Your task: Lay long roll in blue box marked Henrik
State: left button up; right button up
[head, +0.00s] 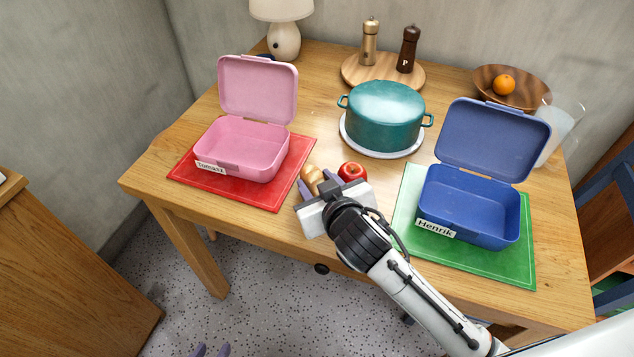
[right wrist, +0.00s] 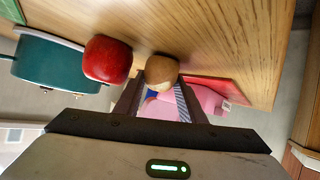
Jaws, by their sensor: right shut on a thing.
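The blue box marked Henrik (head: 470,205) stands open and empty on the green mat, its lid tilted back. The long roll (head: 312,178), tan-brown, is near the front edge of the table, partly hidden by my right gripper (head: 320,188). In the right wrist view the roll's rounded end (right wrist: 161,69) shows between the fingertips of the right gripper (right wrist: 155,92), which is shut on it. I cannot tell whether the roll touches the table. Only the fingertips of my left gripper (head: 211,350) show at the bottom edge, apart and empty, over the floor.
A red apple or tomato (head: 352,172) sits right beside the roll. An open pink box (head: 240,150) on a red mat (head: 262,195) stands to the left. A teal pot (head: 383,118) is behind. The green mat (head: 500,268) lies under the blue box.

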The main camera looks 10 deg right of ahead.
jog(key=shift+f, duration=0.15)
jog(key=o, duration=0.7)
jog(key=shift+o, duration=0.2)
